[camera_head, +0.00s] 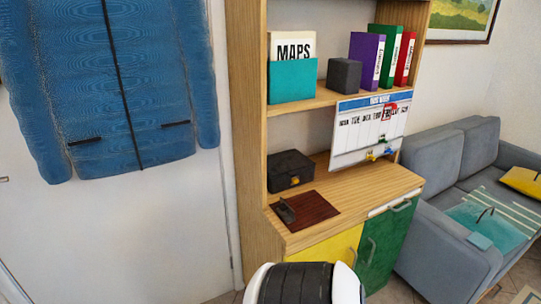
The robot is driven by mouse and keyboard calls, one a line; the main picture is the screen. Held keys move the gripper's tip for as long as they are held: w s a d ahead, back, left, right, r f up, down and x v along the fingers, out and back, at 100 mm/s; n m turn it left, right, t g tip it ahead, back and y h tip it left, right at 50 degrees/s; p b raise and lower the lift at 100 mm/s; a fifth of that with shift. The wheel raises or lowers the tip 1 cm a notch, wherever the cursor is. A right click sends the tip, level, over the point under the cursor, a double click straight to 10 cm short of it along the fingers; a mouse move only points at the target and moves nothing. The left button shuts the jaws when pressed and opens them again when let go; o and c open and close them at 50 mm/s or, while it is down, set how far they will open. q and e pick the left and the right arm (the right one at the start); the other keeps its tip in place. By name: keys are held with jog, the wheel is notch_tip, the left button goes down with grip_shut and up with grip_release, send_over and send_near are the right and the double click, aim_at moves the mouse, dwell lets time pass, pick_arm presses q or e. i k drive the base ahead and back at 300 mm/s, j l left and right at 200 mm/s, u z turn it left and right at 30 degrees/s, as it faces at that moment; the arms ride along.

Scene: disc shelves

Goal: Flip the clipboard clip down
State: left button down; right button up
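The clipboard looks to be the flat dark brown board (312,208) lying on the wooden desk top of the shelf unit. A small black clip (286,211) is at its left end. The clip seems to stand up from the board, but it is too small to tell its exact angle. Neither of my grippers is in view, and nothing touches the clipboard.
A black box (290,172) stands behind the clipboard. A white weekly planner board (365,135) stands to the right. The desk's right part (375,187) is clear. Yellow (330,250) and green (385,243) fronts are below. A grey sofa (445,205) stands at right.

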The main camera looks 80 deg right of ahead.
aim_at(284, 206)
jog(key=j+z, duration=0.1)
jog(key=z, duration=2.55)
jog(key=j, duration=0.1)
